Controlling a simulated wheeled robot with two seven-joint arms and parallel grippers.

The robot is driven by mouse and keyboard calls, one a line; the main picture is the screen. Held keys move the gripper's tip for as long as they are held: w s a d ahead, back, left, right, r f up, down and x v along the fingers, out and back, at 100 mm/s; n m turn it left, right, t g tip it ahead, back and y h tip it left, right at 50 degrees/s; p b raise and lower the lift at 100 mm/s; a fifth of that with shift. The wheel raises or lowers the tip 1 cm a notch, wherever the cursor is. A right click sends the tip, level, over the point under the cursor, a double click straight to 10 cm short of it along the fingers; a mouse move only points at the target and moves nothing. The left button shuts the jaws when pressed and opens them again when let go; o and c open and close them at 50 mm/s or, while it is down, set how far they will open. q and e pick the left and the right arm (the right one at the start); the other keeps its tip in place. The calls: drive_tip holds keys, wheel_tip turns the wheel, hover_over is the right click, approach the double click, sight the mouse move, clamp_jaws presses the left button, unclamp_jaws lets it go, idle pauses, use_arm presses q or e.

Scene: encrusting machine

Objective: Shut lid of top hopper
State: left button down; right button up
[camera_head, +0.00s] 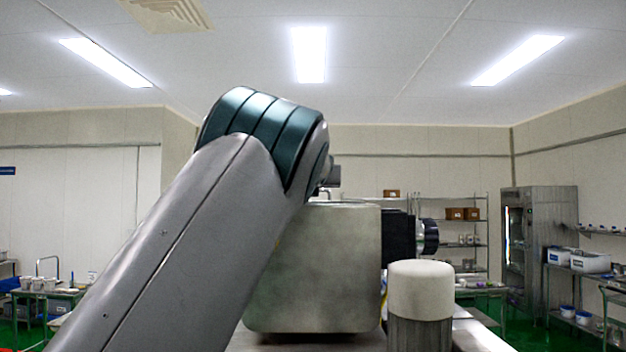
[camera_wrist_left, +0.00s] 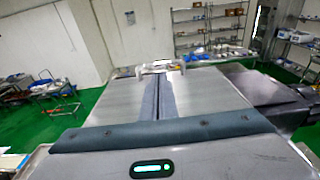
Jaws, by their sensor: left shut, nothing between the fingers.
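The encrusting machine's steel housing (camera_head: 325,275) stands straight ahead in the head view, with rounded lower corners. My left arm (camera_head: 195,240) comes in from the lower left and hides its left part. My left gripper is hidden behind that arm in the head view. In the left wrist view the left gripper (camera_wrist_left: 162,76) is a dark, closed pair of fingers, empty, over a broad flat steel surface (camera_wrist_left: 215,92). I cannot tell whether that surface is the hopper lid or whether the lid is open. My right gripper is in neither view.
A black knob (camera_head: 431,236) sticks out from the housing's right side. A white-capped cylinder (camera_head: 420,290) stands in front of it at the right. A pale bracket-like part (camera_wrist_left: 125,71) lies at the steel surface's far edge. Shelves and side tables stand well back.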

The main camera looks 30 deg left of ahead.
use_arm(q)
drive_tip(key=p+x, duration=0.3)
drive_tip(key=x, duration=0.1)
drive_tip(key=shift+w+a+r, duration=0.1)
drive_tip(key=shift+w+a, duration=0.1)
drive_tip(key=shift+w, duration=0.15)
drive_tip(key=shift+p+x, duration=0.5)
drive_tip(key=shift+x, duration=0.3)
drive_tip(key=shift+f, duration=0.2)
drive_tip(key=shift+w+a+r, duration=0.2)
drive_tip(key=shift+w+a, duration=0.5)
drive_tip(key=shift+w, duration=0.1)
drive_tip(key=shift+x, duration=0.95)
drive_tip(key=shift+d, duration=0.15)
drive_tip(key=shift+d, duration=0.1)
